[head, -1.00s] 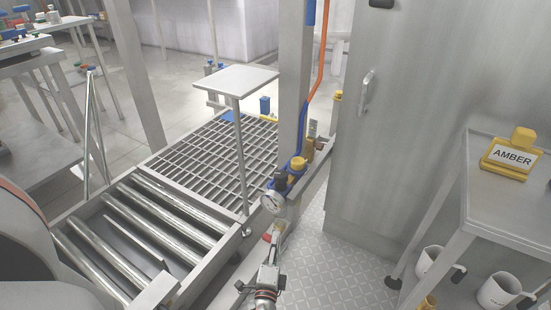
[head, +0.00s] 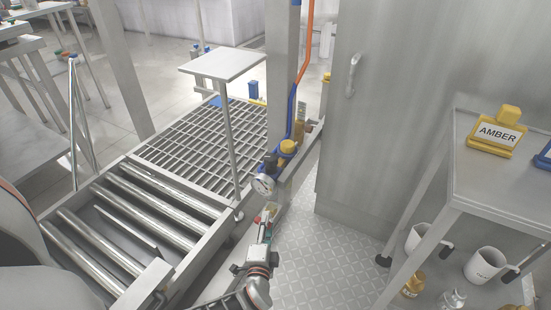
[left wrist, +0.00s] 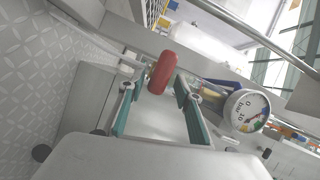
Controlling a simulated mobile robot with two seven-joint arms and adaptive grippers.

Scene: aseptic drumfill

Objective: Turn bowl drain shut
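A red handle (left wrist: 162,72), which looks like the bowl drain's, shows in the left wrist view just beyond and between my left gripper's fingertips (left wrist: 160,84). The teal-lined fingers are spread on either side of it, and I cannot see clear contact. In the head view my left gripper (head: 265,224) reaches up from the bottom centre to the rail below the pressure gauge (head: 263,185). The handle is small there and mostly hidden by the gripper. The gauge also shows in the left wrist view (left wrist: 246,111), right of the fingers. My right gripper is not in view.
A roller conveyor (head: 130,225) and a floor grating (head: 205,140) lie left of the gripper. A steel post (head: 281,80) with an orange hose stands behind. A cabinet (head: 400,100) and a shelf stand (head: 490,185) with an AMBER sign (head: 497,133) are at right.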

